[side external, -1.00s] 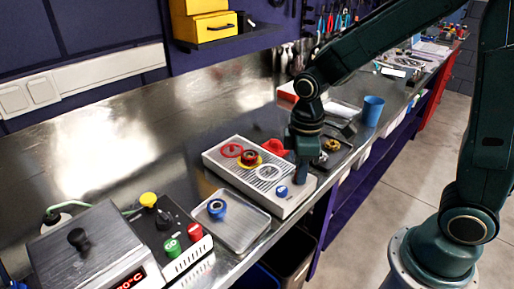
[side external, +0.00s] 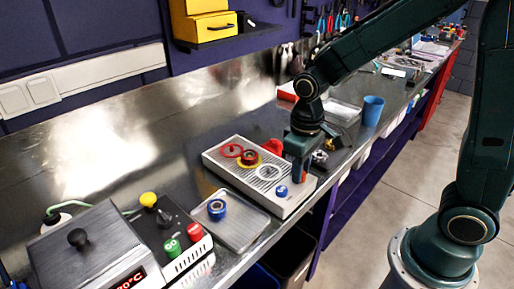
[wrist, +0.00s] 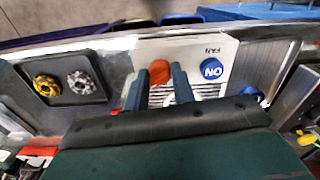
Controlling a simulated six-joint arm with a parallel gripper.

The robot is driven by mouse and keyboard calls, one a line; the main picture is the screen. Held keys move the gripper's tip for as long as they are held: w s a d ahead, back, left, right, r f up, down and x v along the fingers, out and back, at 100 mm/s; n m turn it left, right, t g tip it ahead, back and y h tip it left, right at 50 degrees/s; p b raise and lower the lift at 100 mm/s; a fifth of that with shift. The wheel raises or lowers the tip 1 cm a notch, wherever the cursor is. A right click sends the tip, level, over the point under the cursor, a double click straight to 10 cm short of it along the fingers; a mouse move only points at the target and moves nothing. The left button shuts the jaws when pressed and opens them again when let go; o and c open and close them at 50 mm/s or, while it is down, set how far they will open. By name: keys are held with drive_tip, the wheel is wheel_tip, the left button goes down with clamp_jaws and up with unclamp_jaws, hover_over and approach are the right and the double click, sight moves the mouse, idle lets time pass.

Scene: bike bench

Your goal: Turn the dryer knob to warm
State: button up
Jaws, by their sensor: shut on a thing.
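The dryer (side external: 228,166) is a pale box with a slotted top on the bench. In the wrist view its front part (wrist: 200,45) shows the word FAN and a blue ON button (wrist: 211,69); that button (side external: 282,190) also shows in the side view. An orange knob (wrist: 159,71) stands beside the button. My gripper (wrist: 164,77) is shut on the knob, with one finger on each side. In the side view my gripper (side external: 299,174) reaches down onto the dryer's right end and mostly hides the knob. I cannot read any warm mark or the knob's setting.
Colored rings (side external: 249,157) lie on the dryer's slotted top. A metal tray (side external: 243,229) holds a blue ring part (side external: 217,209). A control box (side external: 168,222) and a heated box with a red display (side external: 85,252) stand left. A blue cup (side external: 372,110) stands right.

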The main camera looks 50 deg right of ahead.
drive_tip(key=o, duration=1)
drive_tip(key=shift+r, duration=0.1)
wheel_tip(320, 180, up, 14)
drive_tip(key=shift+f, duration=0.15)
drive_tip(key=shift+s, duration=0.1)
idle(0.5)
drive_tip(key=s+d+t, duration=0.1)
drive_tip(key=s+t, duration=0.1)
drive_tip(key=s, duration=0.2)
drive_tip(key=s+d+m+t, duration=0.1)
drive_tip(key=s, duration=0.4)
drive_tip(key=s+d+t, duration=0.1)
drive_tip(key=s+t, duration=0.1)
drive_tip(key=s, duration=0.2)
drive_tip(key=shift+s+d+r+m+t, duration=0.2)
drive_tip(key=shift+s+r+m+t, duration=0.05)
drive_tip(key=shift+s+m+t, duration=0.05)
